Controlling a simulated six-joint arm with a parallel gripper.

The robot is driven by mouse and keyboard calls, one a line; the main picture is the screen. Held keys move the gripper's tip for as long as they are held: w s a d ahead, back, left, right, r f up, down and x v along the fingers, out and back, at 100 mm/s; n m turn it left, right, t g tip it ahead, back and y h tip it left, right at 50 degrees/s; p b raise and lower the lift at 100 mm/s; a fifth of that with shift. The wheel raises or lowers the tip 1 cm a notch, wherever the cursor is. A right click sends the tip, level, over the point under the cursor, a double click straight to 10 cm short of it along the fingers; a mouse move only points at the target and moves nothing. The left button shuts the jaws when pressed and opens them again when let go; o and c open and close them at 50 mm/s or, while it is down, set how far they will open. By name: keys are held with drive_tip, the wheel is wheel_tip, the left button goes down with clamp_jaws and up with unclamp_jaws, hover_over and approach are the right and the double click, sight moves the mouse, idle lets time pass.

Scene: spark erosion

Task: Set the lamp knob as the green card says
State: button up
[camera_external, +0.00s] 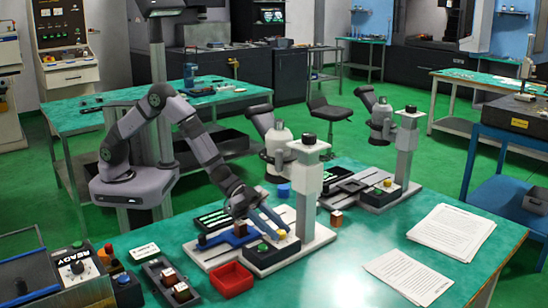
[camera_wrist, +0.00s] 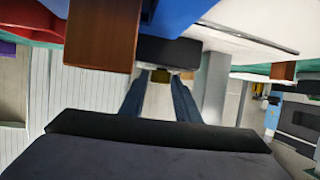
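The microscope (camera_external: 305,180) stands on a white base with a black lamp box (camera_external: 272,257) at its front. The box carries a green button (camera_external: 262,247) and a small yellow knob (camera_external: 281,234). My gripper (camera_external: 283,234) reaches down to the box from the left. Its two blue fingers are apart, one on each side of the yellow knob. In the wrist view the yellow knob (camera_wrist: 160,75) shows between the fingertips; I cannot tell whether they touch it. A small white and green card (camera_external: 144,250) lies on the table at the left; its writing is too small to read.
A red tray (camera_external: 232,279) and a dark holder with metal blocks (camera_external: 172,285) stand in front. A blue piece (camera_external: 228,238) lies beside my gripper. A panel marked READY (camera_external: 78,268) is at the left. Papers (camera_external: 452,238) lie at the right. A second microscope (camera_external: 383,120) stands behind.

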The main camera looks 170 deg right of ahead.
drive_tip(key=c, duration=0.6)
drive_tip(key=shift+o, duration=0.2)
drive_tip(key=shift+r+p, duration=0.15)
drive_tip(key=shift+p, duration=0.15)
drive_tip(key=shift+s+a+r+m+t+h+p, duration=0.15)
drive_tip(key=shift+m+t+p, duration=0.15)
drive_tip(key=shift+p, duration=0.15)
drive_tip(key=shift+r+m+t+h+p, duration=0.1)
drive_tip(key=shift+m+t+h+p, duration=0.1)
drive_tip(key=shift+t+p, duration=0.15)
drive_tip(key=shift+a+m+t+h+p, duration=0.15)
drive_tip(key=shift+m+t+h+p, duration=0.55)
drive_tip(key=shift+p, duration=0.5)
drive_tip(key=shift+f+m, duration=0.25)
drive_tip(key=shift+m, duration=0.15)
drive_tip(key=o, duration=1.1)
drive_tip(key=shift+c, duration=0.2)
drive_tip(key=shift+f, duration=0.1)
